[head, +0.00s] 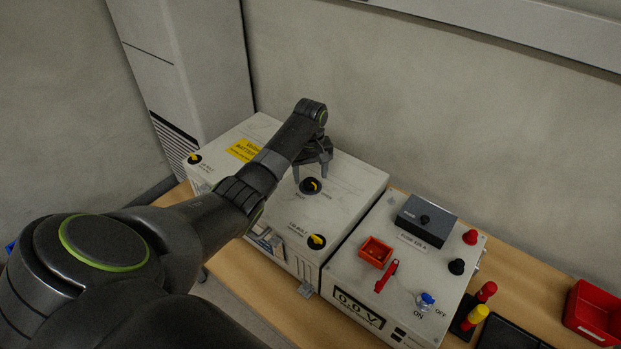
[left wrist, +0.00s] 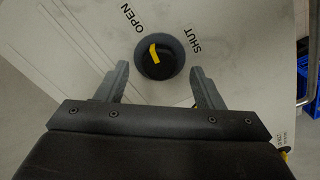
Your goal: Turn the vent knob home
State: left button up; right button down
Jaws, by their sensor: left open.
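The vent knob (head: 311,186) is a round black knob with a yellow pointer on the white box's lid. In the left wrist view the knob (left wrist: 160,57) sits in a grey ring between the words OPEN and SHUT. Its yellow pointer lies nearer the OPEN side, though its exact heading is hard to read. My left gripper (head: 312,172) is open above the knob. In the left wrist view its two fingers (left wrist: 160,84) stand apart, one to each side of and just short of the knob, apparently not touching it. My right gripper is not in view.
The white box (head: 358,176) has two more black-and-yellow knobs at its corners (head: 195,158) and (head: 317,241). Right of it stands a meter box (head: 340,270) with a red switch, red tray and terminals. A red bin (head: 594,312) stands at the far right.

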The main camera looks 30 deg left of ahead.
aim_at(310, 184)
pick_arm(q)
jog(key=shift+f, duration=1.25)
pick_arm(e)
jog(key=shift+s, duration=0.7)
pick_arm(q)
jog(key=c, duration=1)
jog(key=shift+o, duration=0.2)
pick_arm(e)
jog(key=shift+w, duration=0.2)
